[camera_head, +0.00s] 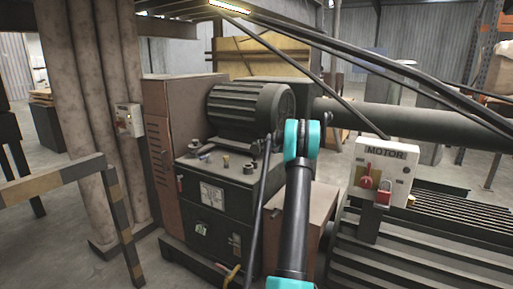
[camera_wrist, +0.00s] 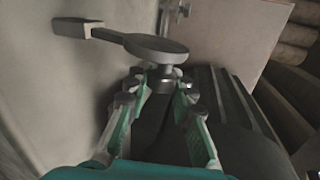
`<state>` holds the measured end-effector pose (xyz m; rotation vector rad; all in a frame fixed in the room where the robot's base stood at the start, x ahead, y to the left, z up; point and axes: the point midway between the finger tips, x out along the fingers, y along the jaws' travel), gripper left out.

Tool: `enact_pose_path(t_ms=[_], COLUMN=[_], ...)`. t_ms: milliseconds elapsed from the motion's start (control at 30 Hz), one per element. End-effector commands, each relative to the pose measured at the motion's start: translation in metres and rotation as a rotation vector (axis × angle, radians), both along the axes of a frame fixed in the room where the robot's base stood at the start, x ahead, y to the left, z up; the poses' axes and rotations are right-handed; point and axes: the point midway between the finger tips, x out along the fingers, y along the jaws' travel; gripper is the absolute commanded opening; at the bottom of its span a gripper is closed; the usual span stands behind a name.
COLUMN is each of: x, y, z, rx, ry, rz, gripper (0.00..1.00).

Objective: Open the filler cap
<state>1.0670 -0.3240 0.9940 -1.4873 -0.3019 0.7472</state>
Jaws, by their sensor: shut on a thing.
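In the wrist view, what looks like the filler cap (camera_wrist: 156,46) is a grey round disc. A flat arm joins it to a small block (camera_wrist: 78,28) at upper left. A short stem shows under the disc. My gripper (camera_wrist: 161,82) is at this stem, its fingertips closed in around it just below the disc. The fingertips hide part of the stem. In the head view, my arm reaches over the dark machine cabinet (camera_head: 215,205), which has several small fittings on top. I cannot make out the cap clearly there.
A ribbed motor (camera_head: 245,108) lies behind the cabinet top. A white MOTOR box (camera_head: 385,168) with a red knob and red padlock stands at right. Thick pipes (camera_head: 95,100) and a striped barrier (camera_head: 55,180) are at left. Dark bars cross the upper right.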

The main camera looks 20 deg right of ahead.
Motion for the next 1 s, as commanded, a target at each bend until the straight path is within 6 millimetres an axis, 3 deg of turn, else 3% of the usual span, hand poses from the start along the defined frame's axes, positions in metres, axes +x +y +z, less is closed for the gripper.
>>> enact_pose_path(t_ms=[400, 1000], x=[0.01, 0.011], y=[-0.014, -0.016], z=[-0.014, -0.018], rx=[0.201, 0.253], ry=[0.157, 0.198], rz=[-0.002, -0.001], gripper=[0.0, 0.0])
